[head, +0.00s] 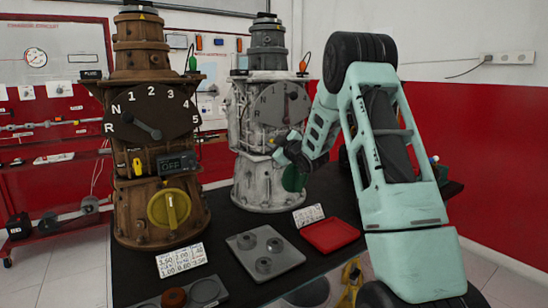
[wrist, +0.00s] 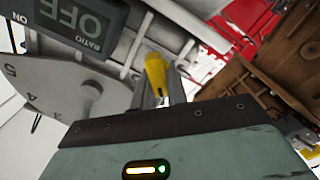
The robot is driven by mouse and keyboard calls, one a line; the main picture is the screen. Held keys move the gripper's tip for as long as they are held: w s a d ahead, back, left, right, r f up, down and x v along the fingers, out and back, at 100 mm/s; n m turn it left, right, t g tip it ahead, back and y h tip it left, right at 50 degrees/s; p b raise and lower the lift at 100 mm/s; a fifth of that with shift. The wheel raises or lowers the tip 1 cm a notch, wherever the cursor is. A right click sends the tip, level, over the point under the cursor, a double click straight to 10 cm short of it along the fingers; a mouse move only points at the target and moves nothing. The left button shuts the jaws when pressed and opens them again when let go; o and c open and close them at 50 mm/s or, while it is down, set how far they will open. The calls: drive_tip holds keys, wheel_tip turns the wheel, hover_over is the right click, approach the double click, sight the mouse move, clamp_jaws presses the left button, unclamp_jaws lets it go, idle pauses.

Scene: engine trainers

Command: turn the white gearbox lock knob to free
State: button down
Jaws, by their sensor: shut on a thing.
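My gripper (wrist: 160,88) is shut on the knob. In the head view my gripper (head: 284,151) is at the front of the white gearbox and the knob is hidden behind it. Any lock or free lettering cannot be made out.
The white gearbox's grey dial (head: 275,106) is above my gripper and its green knob (head: 293,179) just below. The brown gearbox (head: 128,60) stands to the left, with a large yellow knob (head: 169,208). A red tray (head: 329,235) and grey tray (head: 265,251) lie on the dark table.

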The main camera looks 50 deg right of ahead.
drive_tip(key=n+b, duration=0.3)
drive_tip(key=b, duration=0.1)
drive_tip(key=f+n+b, duration=0.1)
drive_tip(key=n+b, duration=0.2)
drive_tip(key=b, duration=0.2)
drive_tip(key=shift+a+f, duration=0.1)
drive_tip(key=shift+a, duration=0.1)
drive_tip(key=n+b, duration=0.3)
drive_tip(key=shift+b, duration=0.3)
drive_tip(key=shift+n, duration=0.3)
drive_tip(key=c, duration=1.4)
unclamp_jaws()
drive_tip(key=shift+s+r, duration=0.1)
drive_tip(key=shift+r, duration=0.1)
drive_tip(key=v, duration=1.7)
drive_tip(key=shift+f, duration=0.1)
